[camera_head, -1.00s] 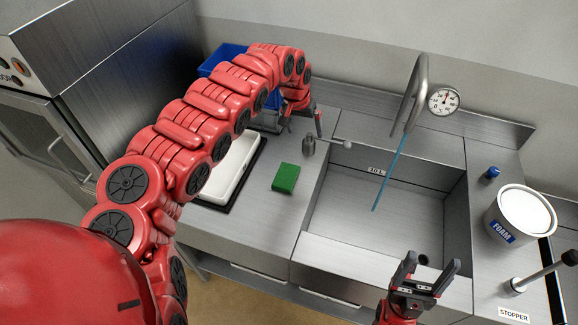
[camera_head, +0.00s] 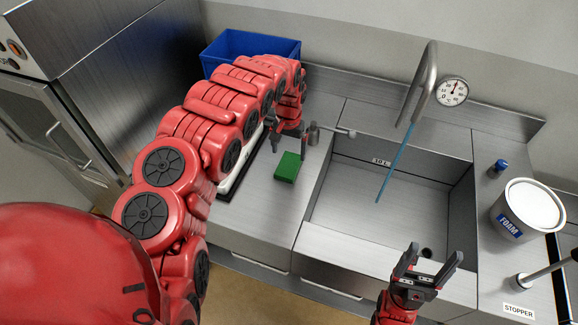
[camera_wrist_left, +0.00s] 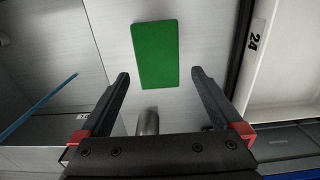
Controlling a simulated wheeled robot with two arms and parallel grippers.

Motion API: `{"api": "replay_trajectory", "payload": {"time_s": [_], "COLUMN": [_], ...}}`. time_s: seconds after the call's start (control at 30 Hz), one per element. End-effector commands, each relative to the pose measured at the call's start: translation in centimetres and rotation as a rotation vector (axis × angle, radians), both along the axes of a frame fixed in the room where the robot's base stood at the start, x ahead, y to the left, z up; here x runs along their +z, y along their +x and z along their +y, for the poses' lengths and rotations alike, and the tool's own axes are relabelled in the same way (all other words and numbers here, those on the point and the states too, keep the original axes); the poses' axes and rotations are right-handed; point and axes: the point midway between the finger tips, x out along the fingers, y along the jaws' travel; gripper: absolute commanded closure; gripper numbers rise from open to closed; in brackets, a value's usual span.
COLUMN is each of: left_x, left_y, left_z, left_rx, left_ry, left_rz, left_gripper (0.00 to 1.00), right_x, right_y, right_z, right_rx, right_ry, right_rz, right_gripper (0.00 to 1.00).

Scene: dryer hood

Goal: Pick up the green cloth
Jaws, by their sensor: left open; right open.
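The green cloth (camera_head: 288,167) is a small, flat rectangular block shape lying on the steel counter between the white tray and the sink. In the left wrist view the cloth (camera_wrist_left: 155,54) lies ahead of the fingertips, roughly centred between them, and nothing touches it. My left gripper (camera_head: 277,157) is open and empty, above the counter close to the cloth; its two fingers (camera_wrist_left: 160,76) show apart in the wrist view. My right gripper (camera_head: 429,264) is open and empty in front of the sink's near edge.
A sink basin (camera_head: 390,205) with a blue water stream (camera_head: 392,170) lies right of the cloth. A grey tap lever (camera_head: 340,131) stands behind the cloth. A white tray (camera_wrist_left: 288,60) is beside it.

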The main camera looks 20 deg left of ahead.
Motion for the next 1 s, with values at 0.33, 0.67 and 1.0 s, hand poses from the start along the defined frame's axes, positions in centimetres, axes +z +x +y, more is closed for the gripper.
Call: {"api": "replay_trajectory", "payload": {"time_s": [0.33,0.67,1.0], "left_x": [-1.9,-5.0,-5.4], "left_y": [-0.1,0.0,0.0], "left_z": [-0.3,-0.4,-0.3], "left_rx": [0.0,0.0,0.001], "left_ry": [-0.003,-0.003,0.0], "left_rz": [0.0,-0.004,-0.004], "left_gripper": [0.0,0.0,0.0], "right_x": [2.1,3.2,3.2], "right_y": [0.0,0.0,0.0], "right_z": [0.0,0.0,0.0], "right_rx": [0.0,0.0,0.0], "right_ry": [0.0,0.0,0.0], "right_rz": [0.0,0.001,0.001], "right_gripper": [0.27,0.27,0.27]}}
